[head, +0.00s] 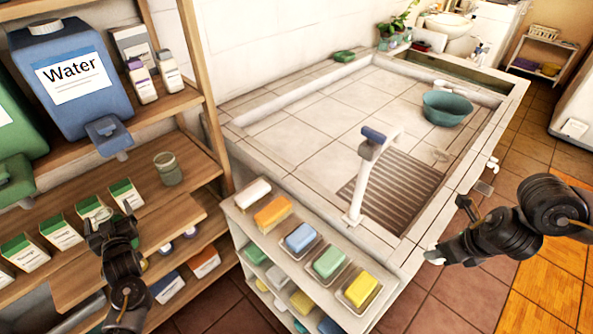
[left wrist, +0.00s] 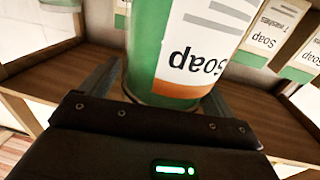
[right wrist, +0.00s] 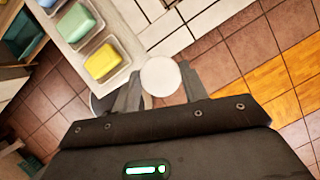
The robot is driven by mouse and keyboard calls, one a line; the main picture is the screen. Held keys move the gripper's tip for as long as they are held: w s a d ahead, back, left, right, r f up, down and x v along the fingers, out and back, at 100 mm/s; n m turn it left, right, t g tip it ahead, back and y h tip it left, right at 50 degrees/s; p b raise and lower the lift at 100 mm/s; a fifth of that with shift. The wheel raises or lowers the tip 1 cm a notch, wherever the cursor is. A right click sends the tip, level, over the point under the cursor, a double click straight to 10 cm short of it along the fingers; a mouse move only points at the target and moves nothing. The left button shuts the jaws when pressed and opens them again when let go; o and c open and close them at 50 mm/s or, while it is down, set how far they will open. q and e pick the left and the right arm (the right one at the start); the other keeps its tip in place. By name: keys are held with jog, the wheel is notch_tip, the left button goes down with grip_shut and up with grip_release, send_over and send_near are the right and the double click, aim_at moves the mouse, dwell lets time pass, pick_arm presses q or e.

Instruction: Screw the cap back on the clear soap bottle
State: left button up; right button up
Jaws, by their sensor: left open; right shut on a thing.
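In the left wrist view a soap bottle (left wrist: 145,45) with green contents and a white, green and orange "Soap" label stands between the fingers of my left gripper (left wrist: 165,90). In the head view my left gripper (head: 110,218) is at the shelf, partly hiding the bottle (head: 96,211). My right gripper (head: 437,257) is shut on a round white cap (right wrist: 160,76), held over the floor right of the basin. The cap is well apart from the bottle.
Soap boxes (head: 60,231) stand beside the bottle, and a greenish jar (head: 168,169) stands behind on the shelf. A blue water container (head: 70,75) is above. A soap rack (head: 243,217) and the tiled basin (head: 300,110) with a faucet (head: 368,165) lie between my grippers.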

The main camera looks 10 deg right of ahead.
pick_arm(q)
jog(key=shift+r, duration=0.1)
grip_shut()
pick_arm(e)
jog(key=shift+f+b, duration=0.65)
pick_arm(q)
notch_tip(320, 180, up, 10)
dwell(0.5)
dwell(0.5)
